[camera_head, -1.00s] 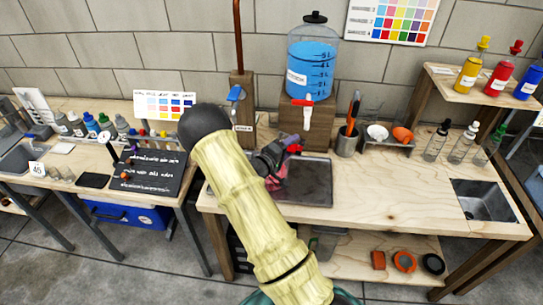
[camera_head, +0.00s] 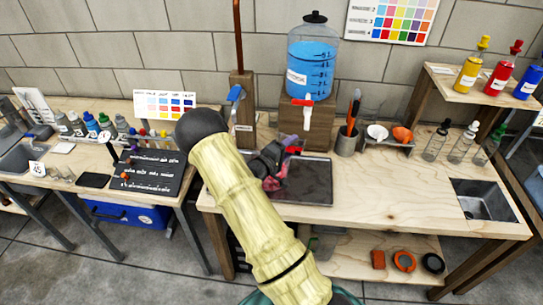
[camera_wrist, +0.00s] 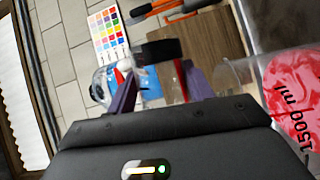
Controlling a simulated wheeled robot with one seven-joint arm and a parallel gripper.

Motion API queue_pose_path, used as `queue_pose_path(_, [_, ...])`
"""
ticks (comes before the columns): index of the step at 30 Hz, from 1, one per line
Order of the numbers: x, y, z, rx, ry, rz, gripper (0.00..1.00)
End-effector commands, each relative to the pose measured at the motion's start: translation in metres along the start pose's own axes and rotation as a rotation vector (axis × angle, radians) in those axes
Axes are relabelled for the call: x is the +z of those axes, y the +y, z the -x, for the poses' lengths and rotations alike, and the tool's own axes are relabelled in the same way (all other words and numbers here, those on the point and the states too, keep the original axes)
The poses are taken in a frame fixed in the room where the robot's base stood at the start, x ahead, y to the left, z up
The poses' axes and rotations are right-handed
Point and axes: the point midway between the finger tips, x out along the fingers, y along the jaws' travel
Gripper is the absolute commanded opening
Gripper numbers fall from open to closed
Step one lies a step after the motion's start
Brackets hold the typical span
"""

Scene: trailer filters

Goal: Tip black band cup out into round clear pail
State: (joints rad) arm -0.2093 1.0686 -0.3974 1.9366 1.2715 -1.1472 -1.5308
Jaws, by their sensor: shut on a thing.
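In the wrist view, my gripper (camera_wrist: 160,88) has its two dark purple fingers closed around the black band cup (camera_wrist: 158,50). The cup's black band shows just beyond the fingertips, and its clear part is hard to make out. The round clear pail (camera_wrist: 285,105) is close by on the right, marked 1500 ml, with red showing through its wall. In the head view, my gripper (camera_head: 272,160) is over the left part of the dark tray. A pinkish-red patch, likely the pail (camera_head: 276,180), shows beside it, partly hidden. Whether anything is flowing from the cup cannot be seen.
The dark tray (camera_head: 310,184) lies on the wooden bench. Behind it stands a blue-filled dispenser (camera_head: 311,70) with a red-handled tap (camera_head: 307,112). A tool cup (camera_head: 348,142) and small clear bottles (camera_head: 461,146) stand to the right. The bench front right of the tray is clear.

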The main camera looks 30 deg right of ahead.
Motion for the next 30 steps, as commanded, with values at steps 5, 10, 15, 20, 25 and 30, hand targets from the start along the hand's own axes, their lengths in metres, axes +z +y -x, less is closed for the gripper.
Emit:
queue_pose_path(5, [-0.0005,-0.0005,0.0002,0.006,0.001,0.013,0.24])
queue_pose_path(10, [-0.0009,-0.0012,0.0004,0.012,0.001,0.026,0.24])
queue_pose_path(15, [-0.0013,-0.0020,0.0005,0.019,0.001,0.038,0.24])
queue_pose_path(20, [-0.0015,-0.0027,0.0006,0.024,0.001,0.051,0.24])
queue_pose_path(25, [-0.0018,-0.0032,0.0007,0.030,0.001,0.064,0.24])
queue_pose_path(30, [-0.0022,-0.0022,0.0009,0.036,0.001,0.075,0.24])
